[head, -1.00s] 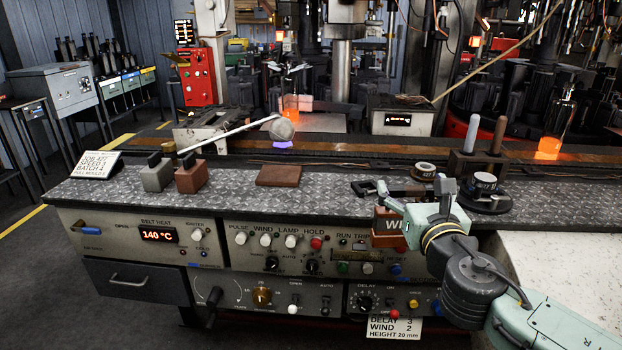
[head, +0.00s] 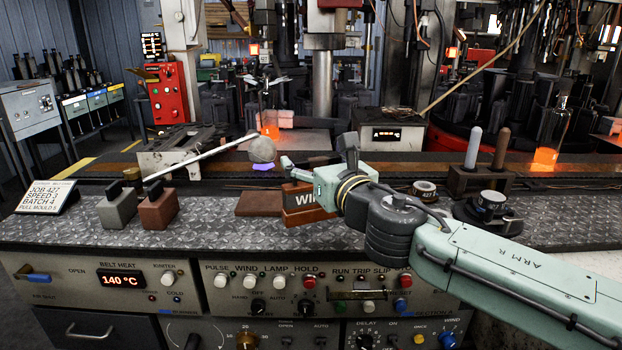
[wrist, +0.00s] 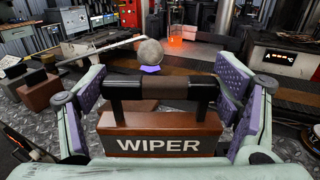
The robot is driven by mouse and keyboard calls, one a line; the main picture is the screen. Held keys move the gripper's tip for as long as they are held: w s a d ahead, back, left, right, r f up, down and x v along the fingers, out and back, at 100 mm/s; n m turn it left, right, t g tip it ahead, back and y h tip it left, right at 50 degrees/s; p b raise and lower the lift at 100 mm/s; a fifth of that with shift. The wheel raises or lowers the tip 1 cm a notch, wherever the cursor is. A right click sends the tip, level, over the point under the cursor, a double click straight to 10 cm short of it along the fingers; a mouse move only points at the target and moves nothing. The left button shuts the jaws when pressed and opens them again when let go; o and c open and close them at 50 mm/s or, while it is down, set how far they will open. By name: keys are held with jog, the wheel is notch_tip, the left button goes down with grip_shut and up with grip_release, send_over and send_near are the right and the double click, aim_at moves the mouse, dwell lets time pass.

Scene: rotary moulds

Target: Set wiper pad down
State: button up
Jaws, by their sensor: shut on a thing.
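The wiper pad (head: 307,207) is a red-brown block with a white-lettered front. In the wrist view the wiper pad (wrist: 160,135) reads WIPER and has a dark bar handle across its top. My gripper (head: 316,172) is shut on that handle; in the wrist view a purple-lined finger of the gripper (wrist: 160,92) stands at each end of it. The pad is roughly level, at the right end of a flat brown plate (head: 258,204) on the bench. I cannot tell whether its underside touches. The pad and gripper hide the plate's right part.
Grey and brown handled blocks (head: 123,206) stand on the patterned bench top (head: 215,225) to the left. A rod with a round grey head (head: 262,150) slants behind the plate. A black ring stand (head: 490,208) and two-handled holder (head: 480,182) are at right. A glowing bottle (head: 548,150) stands behind.

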jog(key=w+f+b, duration=0.1)
jog(key=w, duration=0.1)
jog(key=w+f+b, duration=0.1)
jog(key=b, duration=0.1)
jog(key=w+a+f+b, duration=0.1)
jog(key=w, duration=0.1)
jog(key=shift+w+f, duration=0.35)
jog(key=shift+f, duration=0.05)
jog(key=shift+f+b, duration=0.15)
jog(key=shift+b, duration=0.15)
jog(key=o, duration=1.9)
jog(key=b+v, duration=0.1)
jog(key=v, duration=1.1)
